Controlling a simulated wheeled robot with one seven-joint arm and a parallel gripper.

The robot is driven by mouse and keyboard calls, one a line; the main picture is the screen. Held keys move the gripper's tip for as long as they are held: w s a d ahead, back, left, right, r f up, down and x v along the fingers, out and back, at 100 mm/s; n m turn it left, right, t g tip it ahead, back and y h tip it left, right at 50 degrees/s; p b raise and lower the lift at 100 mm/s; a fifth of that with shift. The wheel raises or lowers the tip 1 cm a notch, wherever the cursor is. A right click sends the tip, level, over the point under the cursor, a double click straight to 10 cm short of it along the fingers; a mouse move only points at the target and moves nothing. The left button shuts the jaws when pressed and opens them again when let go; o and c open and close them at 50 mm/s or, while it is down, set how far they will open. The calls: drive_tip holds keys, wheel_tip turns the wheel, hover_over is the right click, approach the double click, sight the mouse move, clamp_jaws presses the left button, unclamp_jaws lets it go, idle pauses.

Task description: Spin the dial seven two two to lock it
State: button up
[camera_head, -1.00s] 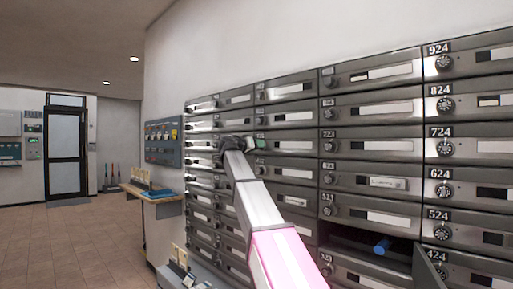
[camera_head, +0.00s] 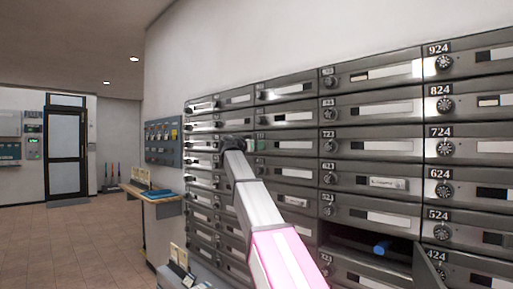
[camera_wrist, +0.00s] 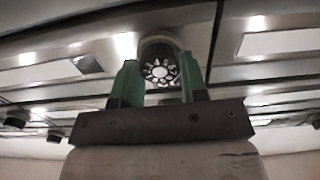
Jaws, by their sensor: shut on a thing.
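The mailbox door (camera_head: 295,145) at the end of my arm is in the wall of grey boxes, in the row of 723 and 724, one column left of 723; its own number is too small to read surely. In the wrist view its round dial (camera_wrist: 160,70), with a pale marked face, sits between the two green fingers of my gripper (camera_wrist: 160,82). The fingers are shut on the dial from both sides. In the head view my gripper (camera_head: 249,145) is at the door's left end and hides the dial. The door looks closed.
A lower box (camera_head: 352,240) at the right stands open with a blue cylinder (camera_head: 381,248) inside, its door (camera_head: 428,265) swung outward. A wooden shelf (camera_head: 152,195) and a blue wall panel (camera_head: 163,142) are left of the boxes. The tiled floor at left is clear.

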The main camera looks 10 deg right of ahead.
drive_tip(key=o, duration=0.9)
drive_tip(key=v, duration=1)
drive_tip(key=shift+s+a, duration=0.2)
drive_tip(key=shift+a, duration=0.15)
drive_tip(key=shift+f, duration=0.15)
